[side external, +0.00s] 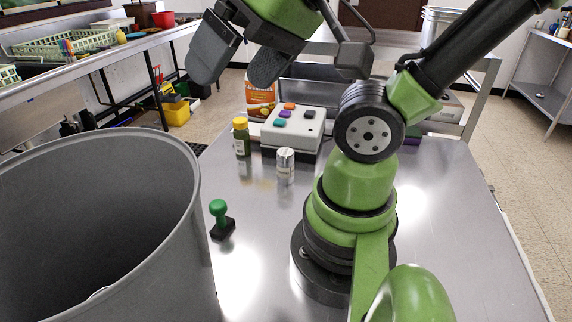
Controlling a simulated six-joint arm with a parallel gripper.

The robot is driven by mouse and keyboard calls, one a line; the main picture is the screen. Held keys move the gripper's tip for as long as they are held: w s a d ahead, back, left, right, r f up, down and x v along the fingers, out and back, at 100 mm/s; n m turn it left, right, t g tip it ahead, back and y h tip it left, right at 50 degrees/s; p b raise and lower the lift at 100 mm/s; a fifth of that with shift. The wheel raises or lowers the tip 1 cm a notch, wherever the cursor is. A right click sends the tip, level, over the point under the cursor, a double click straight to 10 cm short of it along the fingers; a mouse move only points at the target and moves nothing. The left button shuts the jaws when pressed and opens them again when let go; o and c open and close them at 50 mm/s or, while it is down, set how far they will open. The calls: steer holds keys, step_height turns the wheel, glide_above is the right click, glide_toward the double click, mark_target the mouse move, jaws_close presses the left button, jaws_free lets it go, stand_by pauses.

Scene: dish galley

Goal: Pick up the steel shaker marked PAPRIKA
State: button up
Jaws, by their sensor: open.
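A small steel shaker (286,166) stands upright on the metal table (262,215), left of my arm's base. It has a pale label, but the writing is too small to read. My gripper (232,72) is at the top of the view, its two dark fingers apart with nothing between them. It is well above the table and apart from the shaker.
A yellow-capped bottle (241,137) stands left of the shaker, and a button box (293,133) is behind it. An orange-labelled container (261,97) stands farther back. A green-handled stamp (220,218) sits nearer the front. A large grey bin (100,225) fills the left foreground.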

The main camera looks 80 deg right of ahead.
steer(key=c, duration=0.4)
steer(key=n+g+h, duration=0.2)
steer(key=n+g, duration=0.1)
steer(key=g, duration=0.4)
glide_toward(285, 165)
steer(key=shift+w+d+f, duration=0.55)
steer(key=shift+d+f, duration=0.15)
steer(key=shift+d, duration=0.05)
step_height(285, 165, down, 4)
steer(key=shift+s+f, duration=0.1)
steer(key=shift+s+d+f, duration=0.1)
steer(key=shift+f, duration=1.4)
steer(key=shift+d+f, duration=0.1)
steer(key=shift+f, duration=1.4)
